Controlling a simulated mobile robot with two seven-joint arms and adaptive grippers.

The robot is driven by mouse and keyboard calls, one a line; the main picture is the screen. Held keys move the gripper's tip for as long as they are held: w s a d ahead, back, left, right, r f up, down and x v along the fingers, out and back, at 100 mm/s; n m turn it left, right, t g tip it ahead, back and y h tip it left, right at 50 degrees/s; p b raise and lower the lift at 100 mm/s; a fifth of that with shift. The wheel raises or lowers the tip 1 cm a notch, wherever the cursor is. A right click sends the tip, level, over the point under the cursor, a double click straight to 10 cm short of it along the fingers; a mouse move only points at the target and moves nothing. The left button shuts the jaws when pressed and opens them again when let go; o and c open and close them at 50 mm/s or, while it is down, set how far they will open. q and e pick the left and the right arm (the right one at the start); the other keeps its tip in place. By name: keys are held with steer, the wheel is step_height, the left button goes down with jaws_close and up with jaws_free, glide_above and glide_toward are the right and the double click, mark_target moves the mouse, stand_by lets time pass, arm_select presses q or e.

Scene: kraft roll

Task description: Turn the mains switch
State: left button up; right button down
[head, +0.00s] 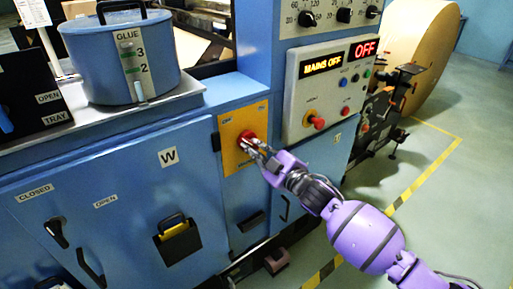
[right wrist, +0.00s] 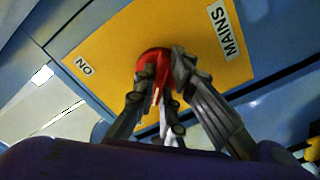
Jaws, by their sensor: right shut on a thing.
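The mains switch (head: 245,138) is a red knob on a yellow plate (head: 234,160) on the blue machine front. In the right wrist view the red knob (right wrist: 154,62) sits on the yellow plate (right wrist: 125,38), between labels reading MAINS and ON. My right gripper (head: 252,146) is shut on the red knob, with its fingers on either side; they also show in the right wrist view (right wrist: 160,80). The fingers hide part of the knob. A display (head: 321,65) above reads MAINS OFF, and a second one (head: 363,48) reads OFF. My left gripper is not in view.
A blue glue pot (head: 105,75) stands on the ledge at left. A large kraft roll (head: 425,45) is at back right. The floor at right is clear.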

steer(key=c, duration=1.8)
jaws_free()
steer(key=shift+d, duration=0.1)
steer(key=v, duration=1.2)
